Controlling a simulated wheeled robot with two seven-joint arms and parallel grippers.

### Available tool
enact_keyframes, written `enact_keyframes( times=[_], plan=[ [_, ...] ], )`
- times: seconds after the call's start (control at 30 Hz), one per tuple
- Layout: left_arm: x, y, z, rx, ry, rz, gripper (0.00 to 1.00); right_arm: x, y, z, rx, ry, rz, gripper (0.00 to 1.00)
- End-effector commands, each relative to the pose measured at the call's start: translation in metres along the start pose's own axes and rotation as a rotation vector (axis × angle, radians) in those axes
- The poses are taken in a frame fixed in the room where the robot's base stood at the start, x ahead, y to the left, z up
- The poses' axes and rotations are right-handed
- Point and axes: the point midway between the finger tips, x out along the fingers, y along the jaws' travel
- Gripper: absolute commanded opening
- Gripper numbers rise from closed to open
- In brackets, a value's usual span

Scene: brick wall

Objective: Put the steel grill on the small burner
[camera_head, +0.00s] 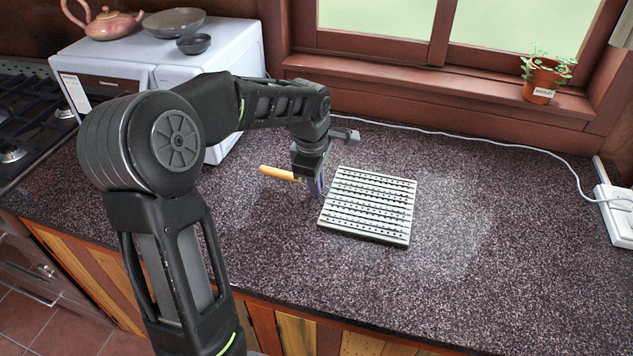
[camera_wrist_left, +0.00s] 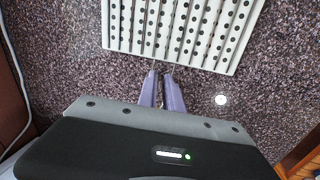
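The steel grill (camera_head: 370,206), a pale perforated slab with ridges, lies flat on the speckled counter. It also shows at the top of the left wrist view (camera_wrist_left: 180,25). My left gripper (camera_head: 316,186) points down at its left edge. In the left wrist view its purple fingers (camera_wrist_left: 160,74) lie close together with a thin gap, tips at the grill's edge. I cannot tell whether they grip it. The stove (camera_head: 35,125) at the far left has burners, one (camera_head: 12,156) near its front; my arm hides part of the area. My right gripper is out of view.
An orange handle (camera_head: 279,174) lies beside my left gripper. A white appliance (camera_head: 160,52) behind my arm carries a pink teapot (camera_head: 103,22) and bowls (camera_head: 175,21). A potted plant (camera_head: 543,78) stands on the sill. A white cable (camera_head: 480,138) runs along the back.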

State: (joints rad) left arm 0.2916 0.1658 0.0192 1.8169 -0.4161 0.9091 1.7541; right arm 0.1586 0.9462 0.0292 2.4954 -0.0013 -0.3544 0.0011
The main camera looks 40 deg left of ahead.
Motion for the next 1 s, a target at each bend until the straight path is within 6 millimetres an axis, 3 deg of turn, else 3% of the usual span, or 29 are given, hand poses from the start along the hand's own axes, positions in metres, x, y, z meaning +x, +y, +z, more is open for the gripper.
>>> enact_keyframes(
  times=[0.23, 0.63, 0.77, 1.0],
  plan=[
    [0.000, 0.000, 0.000, 0.000, 0.000, 0.000, 0.30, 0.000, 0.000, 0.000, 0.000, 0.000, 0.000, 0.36],
    [-0.008, 0.001, 0.000, 0.000, 0.001, 0.002, 0.30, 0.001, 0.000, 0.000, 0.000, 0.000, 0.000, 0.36],
    [-0.025, 0.001, 0.000, 0.000, 0.001, 0.005, 0.30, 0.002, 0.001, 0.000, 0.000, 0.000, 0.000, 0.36],
    [-0.073, 0.002, 0.000, 0.000, 0.000, 0.006, 0.30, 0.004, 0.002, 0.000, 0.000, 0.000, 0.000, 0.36]
  ],
)
